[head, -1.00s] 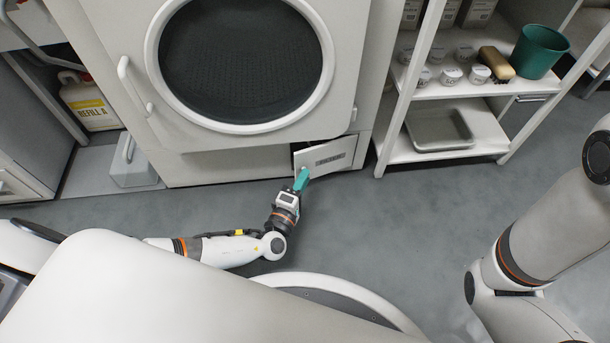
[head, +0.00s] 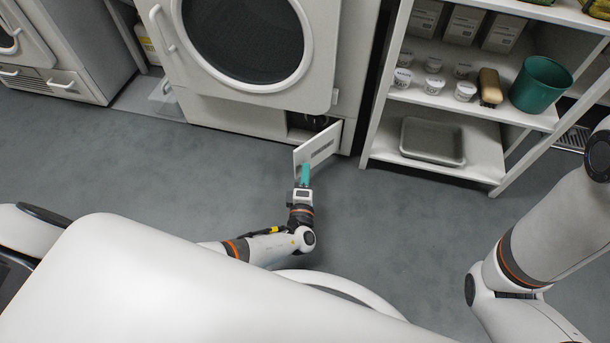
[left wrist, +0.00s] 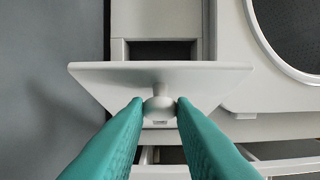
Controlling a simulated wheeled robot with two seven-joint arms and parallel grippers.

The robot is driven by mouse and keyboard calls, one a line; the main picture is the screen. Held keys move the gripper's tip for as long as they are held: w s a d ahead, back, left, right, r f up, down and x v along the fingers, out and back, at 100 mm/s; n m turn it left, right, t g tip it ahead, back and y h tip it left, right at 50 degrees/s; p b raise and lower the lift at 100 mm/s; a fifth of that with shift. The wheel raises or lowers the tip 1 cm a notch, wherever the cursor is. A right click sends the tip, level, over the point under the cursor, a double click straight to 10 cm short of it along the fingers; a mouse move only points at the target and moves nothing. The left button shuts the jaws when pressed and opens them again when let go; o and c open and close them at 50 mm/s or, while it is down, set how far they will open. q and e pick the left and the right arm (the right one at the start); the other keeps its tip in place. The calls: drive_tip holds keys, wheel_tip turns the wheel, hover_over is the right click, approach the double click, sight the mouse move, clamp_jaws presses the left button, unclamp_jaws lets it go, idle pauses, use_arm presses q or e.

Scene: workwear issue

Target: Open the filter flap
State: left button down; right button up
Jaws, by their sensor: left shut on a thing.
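My left gripper (head: 304,170) has teal fingers and is at the flap's free end. In the left wrist view the fingers (left wrist: 160,110) are shut on the flap's round knob (left wrist: 158,106); the flap (left wrist: 205,80) also shows there. My right arm shows at the right of the head view, but its gripper is out of view.
A white shelf unit (head: 480,165) stands to the right of the flap, with a grey tray (head: 432,140), several small tubs, a brush (head: 490,86) and a green bucket (head: 541,84). The grey floor (head: 130,165) left of the flap is clear.

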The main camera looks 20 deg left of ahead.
use_arm(q)
drive_tip(key=shift+d+y, duration=0.2)
drive_tip(key=shift+y, duration=0.1)
drive_tip(key=c, duration=1.2)
unclamp_jaws()
drive_tip(key=shift+c, duration=0.2)
